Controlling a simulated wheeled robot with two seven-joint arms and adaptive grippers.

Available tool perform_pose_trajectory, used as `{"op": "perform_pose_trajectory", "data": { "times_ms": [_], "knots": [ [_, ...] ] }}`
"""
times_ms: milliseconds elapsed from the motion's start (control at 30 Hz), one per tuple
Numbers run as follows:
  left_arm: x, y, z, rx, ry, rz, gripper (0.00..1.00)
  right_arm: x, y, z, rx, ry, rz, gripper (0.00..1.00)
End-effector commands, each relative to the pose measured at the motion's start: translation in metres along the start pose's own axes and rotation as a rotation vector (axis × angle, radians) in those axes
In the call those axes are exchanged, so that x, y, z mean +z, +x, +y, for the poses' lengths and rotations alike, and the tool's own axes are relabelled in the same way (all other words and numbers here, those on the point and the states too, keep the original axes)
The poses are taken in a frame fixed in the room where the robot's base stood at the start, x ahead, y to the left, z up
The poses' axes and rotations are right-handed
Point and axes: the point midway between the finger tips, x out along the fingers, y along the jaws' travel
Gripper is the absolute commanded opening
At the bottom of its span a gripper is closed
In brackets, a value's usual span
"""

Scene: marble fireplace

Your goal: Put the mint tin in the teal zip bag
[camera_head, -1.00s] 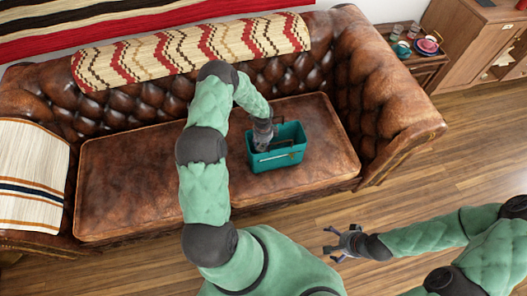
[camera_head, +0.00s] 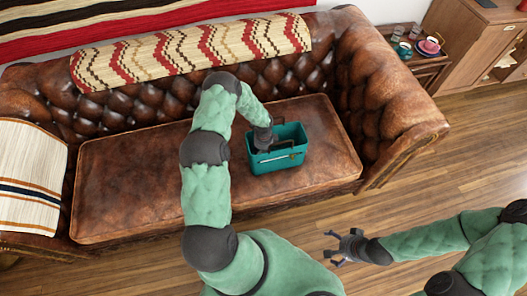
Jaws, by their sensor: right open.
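The teal zip bag (camera_head: 278,163) stands open at the top on the brown leather sofa seat, right of its middle. My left gripper (camera_head: 262,144) reaches down into the left part of the bag's opening. Its fingertips are hidden by the bag, so I cannot tell whether they are open or hold anything. I do not see the mint tin; the inside of the bag is mostly hidden. My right gripper (camera_head: 335,248) is open and empty, above the wooden floor in front of the sofa.
The sofa seat (camera_head: 135,185) is clear left of the bag. The tufted backrest and right sofa arm (camera_head: 385,100) rise around it. A striped blanket (camera_head: 30,175) covers the left sofa arm. A side table with cups (camera_head: 430,46) stands at the back right.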

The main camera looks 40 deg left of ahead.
Motion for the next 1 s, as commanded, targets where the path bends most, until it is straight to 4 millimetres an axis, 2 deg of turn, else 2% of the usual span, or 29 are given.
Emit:
{"op": "perform_pose_trajectory", "data": {
  "times_ms": [367,400,433,467,800,1000],
  "knots": [
    [-0.004,0.012,0.005,0.010,0.003,0.005,0.19,0.000,0.007,0.003,0.000,0.000,0.000,0.99],
    [-0.004,0.012,0.006,0.012,0.003,0.006,0.63,0.000,0.007,0.003,0.000,0.000,0.000,0.99],
    [-0.004,0.013,0.007,0.013,0.004,0.006,0.71,0.000,0.007,0.003,0.000,0.000,0.000,0.99],
    [-0.005,0.013,0.007,0.014,0.004,0.007,0.75,0.000,0.007,0.003,0.000,0.000,0.000,0.99],
    [-0.005,0.014,0.009,0.017,0.003,0.008,0.75,0.000,0.007,0.003,0.000,0.000,0.000,0.99],
    [-0.005,0.002,0.009,0.018,0.002,0.008,0.75,0.000,-0.004,-0.001,0.000,0.000,0.000,0.99]
  ]
}}
